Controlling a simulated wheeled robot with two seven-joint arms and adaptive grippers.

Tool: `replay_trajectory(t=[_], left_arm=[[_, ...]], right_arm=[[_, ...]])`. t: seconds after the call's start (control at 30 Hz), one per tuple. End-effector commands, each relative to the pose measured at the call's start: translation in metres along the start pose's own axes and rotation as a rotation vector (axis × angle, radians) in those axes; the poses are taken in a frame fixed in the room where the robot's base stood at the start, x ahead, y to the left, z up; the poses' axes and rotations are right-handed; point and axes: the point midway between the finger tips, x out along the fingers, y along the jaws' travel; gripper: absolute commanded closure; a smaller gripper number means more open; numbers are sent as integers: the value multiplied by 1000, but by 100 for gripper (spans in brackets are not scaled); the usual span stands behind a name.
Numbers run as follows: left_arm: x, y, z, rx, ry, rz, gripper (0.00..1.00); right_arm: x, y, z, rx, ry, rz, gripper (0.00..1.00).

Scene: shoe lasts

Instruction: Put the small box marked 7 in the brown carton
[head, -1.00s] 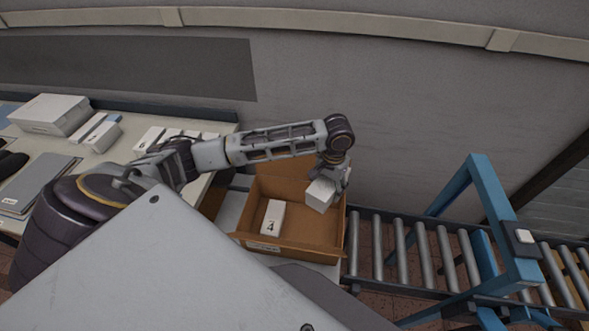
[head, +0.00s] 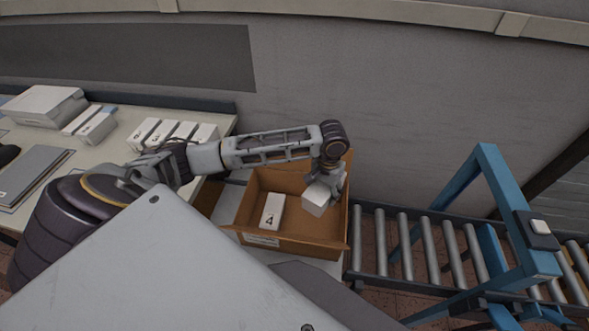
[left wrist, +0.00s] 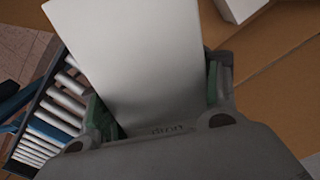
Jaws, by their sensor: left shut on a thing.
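My left gripper (head: 329,182) is shut on a small white box (head: 316,199), held inside the right part of the open brown carton (head: 300,243). In the left wrist view the white box (left wrist: 140,60) sits between the green-padded fingers (left wrist: 157,103). No number shows on its visible faces, so I cannot tell whether it is the one marked 7. Whether it touches the carton floor is also unclear. A white box marked 4 (head: 272,211) lies in the left part of the carton. My right gripper is not in view.
Several small white boxes (head: 163,131) stand on the table (head: 120,151) at the left, with a large flat box (head: 45,105) behind. A roller conveyor (head: 430,245) runs right of the carton, with a blue frame (head: 500,215) over it.

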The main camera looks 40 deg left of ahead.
Motion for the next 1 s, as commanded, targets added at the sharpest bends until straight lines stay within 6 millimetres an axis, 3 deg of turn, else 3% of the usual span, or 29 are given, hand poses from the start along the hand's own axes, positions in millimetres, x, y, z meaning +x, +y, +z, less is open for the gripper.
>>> replay_trajectory(t=[1.0], left_arm=[[80,-11,13,-5,1,0,71]], right_arm=[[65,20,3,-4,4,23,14]])
